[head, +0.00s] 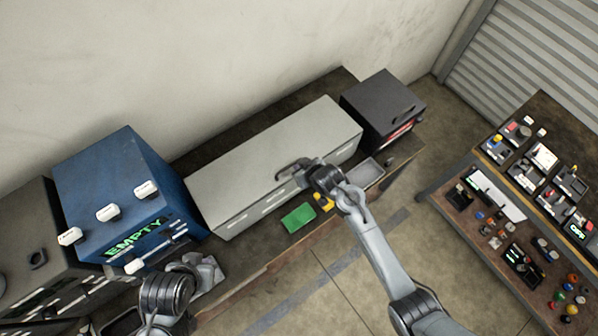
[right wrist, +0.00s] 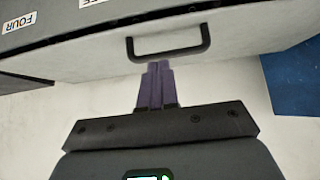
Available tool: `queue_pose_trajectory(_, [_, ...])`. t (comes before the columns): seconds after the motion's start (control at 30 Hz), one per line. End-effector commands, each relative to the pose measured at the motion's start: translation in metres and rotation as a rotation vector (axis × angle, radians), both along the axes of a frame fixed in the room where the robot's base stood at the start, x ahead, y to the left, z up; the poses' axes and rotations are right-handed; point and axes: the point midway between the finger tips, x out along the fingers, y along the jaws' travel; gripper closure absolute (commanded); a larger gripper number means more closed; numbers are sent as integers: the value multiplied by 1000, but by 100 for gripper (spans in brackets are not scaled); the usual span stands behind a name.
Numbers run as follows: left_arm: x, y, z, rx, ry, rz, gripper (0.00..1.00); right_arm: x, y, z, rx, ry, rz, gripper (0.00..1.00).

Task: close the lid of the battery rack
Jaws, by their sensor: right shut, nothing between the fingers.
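The battery rack (head: 230,222) is a long pale grey box on the bench, with white labels along its front. Its lid (head: 260,150) lies over the top, and I see no clear gap under it in the head view. A black handle (right wrist: 168,52) is on the lid near the front edge. My right gripper (right wrist: 160,66) is shut and empty, its purple fingertips right by the handle; I cannot tell whether they touch. In the head view the right gripper (head: 308,170) is over the lid's front part. My left gripper's jaws are unclear beside the left arm (head: 165,292).
A blue box marked EMPTY (head: 120,185) stands left of the rack, and a dark box (head: 383,108) stands right. A green pad (head: 298,217) and a small grey tray (head: 367,173) lie in front. A crowded side table (head: 447,195) is at right.

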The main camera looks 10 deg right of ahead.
Motion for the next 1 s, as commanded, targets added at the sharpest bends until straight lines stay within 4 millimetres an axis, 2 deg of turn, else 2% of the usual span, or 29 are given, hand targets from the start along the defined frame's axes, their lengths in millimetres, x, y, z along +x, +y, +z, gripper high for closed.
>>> queue_pose_trajectory(0.1, [0, 0, 2, 0, 0, 0, 100, 8, 4, -13, -3, 2, 2, 100])
queue_pose_trajectory(0.23, [0, 0, 7, 0, -1, 0, 100, 5, 3, -31, -2, 2, -1, 100])
queue_pose_trajectory(0.4, [0, 0, 9, 0, -1, 0, 100, 5, 3, -44, -2, 0, 0, 100])
queue_pose_trajectory(1.0, [0, 0, 5, 0, -1, 0, 100, 6, 2, -53, 1, -4, 0, 100])
